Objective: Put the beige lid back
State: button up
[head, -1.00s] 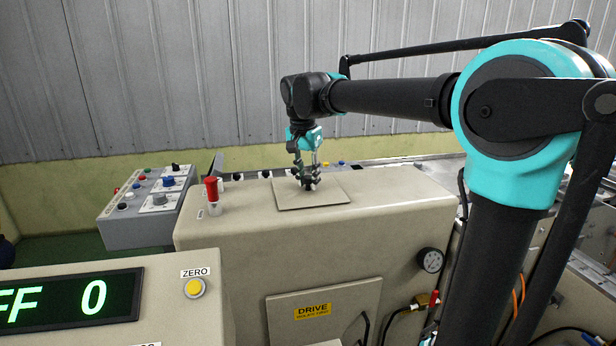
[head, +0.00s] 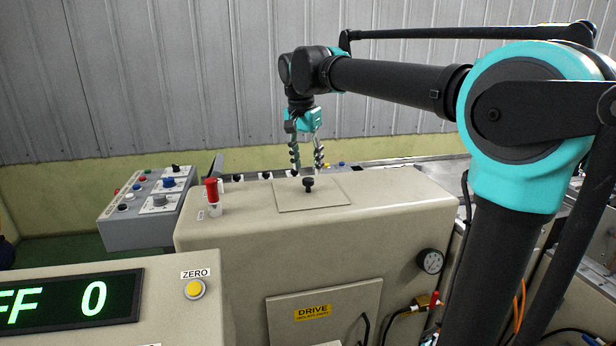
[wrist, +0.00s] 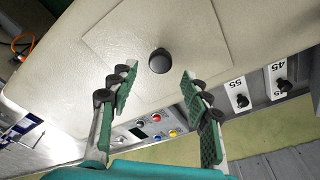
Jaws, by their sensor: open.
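The beige lid (head: 330,197) is a flat square plate lying on top of the beige machine housing, with a black knob (head: 308,184) standing at its middle. In the wrist view the lid (wrist: 195,28) shows at the top, with the round black knob (wrist: 159,61) beyond the fingertips. My gripper (head: 307,172) is open and empty above the lid, its two fingers apart and clear of the knob. In the wrist view my gripper (wrist: 157,84) shows its green-padded fingers spread to either side. The lid looks flat on the housing; what lies under it is hidden.
A red knob (head: 212,190) stands left of the lid on the housing (head: 400,195). A grey control box (head: 150,205) with buttons is farther left. Behind are small black knobs, labels and coloured buttons (wrist: 157,125). The housing top right of the lid is clear.

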notch_tip(320, 180, up, 8)
jog(key=s, duration=0.1)
jog(key=shift+a, duration=0.3)
jog(key=shift+f, duration=0.15)
